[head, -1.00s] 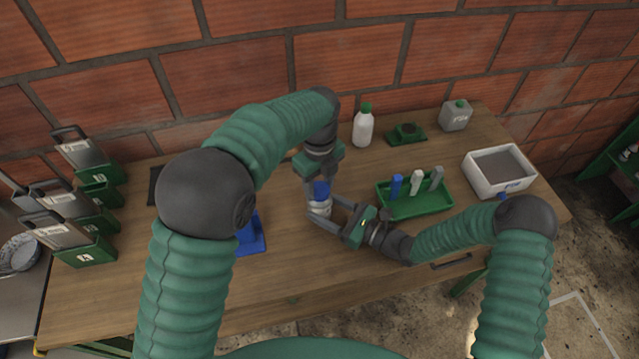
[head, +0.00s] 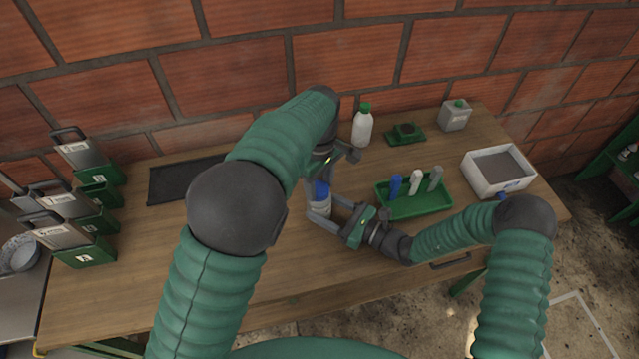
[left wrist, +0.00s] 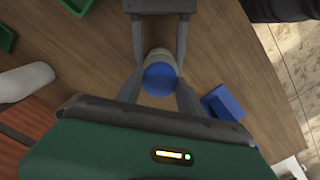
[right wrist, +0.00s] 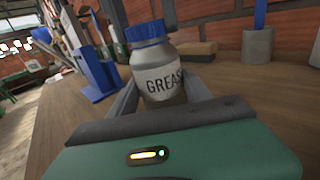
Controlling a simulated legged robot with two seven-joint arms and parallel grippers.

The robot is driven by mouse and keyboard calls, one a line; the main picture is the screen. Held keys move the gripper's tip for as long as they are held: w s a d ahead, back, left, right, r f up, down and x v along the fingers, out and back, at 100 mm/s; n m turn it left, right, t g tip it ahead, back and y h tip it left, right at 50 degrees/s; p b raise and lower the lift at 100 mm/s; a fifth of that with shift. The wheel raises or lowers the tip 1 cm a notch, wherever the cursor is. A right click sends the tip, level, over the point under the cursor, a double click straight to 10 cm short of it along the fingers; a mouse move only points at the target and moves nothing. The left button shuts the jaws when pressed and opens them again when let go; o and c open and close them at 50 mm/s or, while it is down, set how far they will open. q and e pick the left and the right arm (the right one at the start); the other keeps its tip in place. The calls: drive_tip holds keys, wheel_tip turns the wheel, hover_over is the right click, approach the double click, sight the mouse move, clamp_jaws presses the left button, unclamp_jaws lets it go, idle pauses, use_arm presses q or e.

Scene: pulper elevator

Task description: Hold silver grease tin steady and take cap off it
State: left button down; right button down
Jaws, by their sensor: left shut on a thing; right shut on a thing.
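The silver grease tin (right wrist: 165,83) has a white label reading GREAS and a blue cap (right wrist: 147,31) on top, tilted only by the camera. In the head view the tin (head: 319,209) is at the table's middle, with the blue cap (head: 321,190) above it. My right gripper (head: 322,208) is shut on the tin's body from the right; its fingers flank the tin. My left gripper (left wrist: 160,85) is shut on the cap from above, a finger on each side in the left wrist view. The cap sits on the tin's neck. My left arm hides part of the table.
A green tray (head: 415,206) with small upright items lies right of the tin. A blue holder (left wrist: 224,103) is near the tin. A dark mat (head: 185,180) lies at left.

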use_arm(q)
drive_tip(key=shift+w+r+n, duration=0.1)
drive_tip(key=shift+w+n, duration=0.05)
drive_tip(key=shift+n, duration=0.85)
use_arm(e)
drive_tip(key=shift+s+a, duration=0.15)
drive_tip(key=shift+s, duration=0.05)
use_arm(q)
drive_tip(key=c, duration=1)
unclamp_jaws()
drive_tip(key=shift+o, duration=1.3)
use_arm(e)
drive_tip(key=shift+w, duration=0.1)
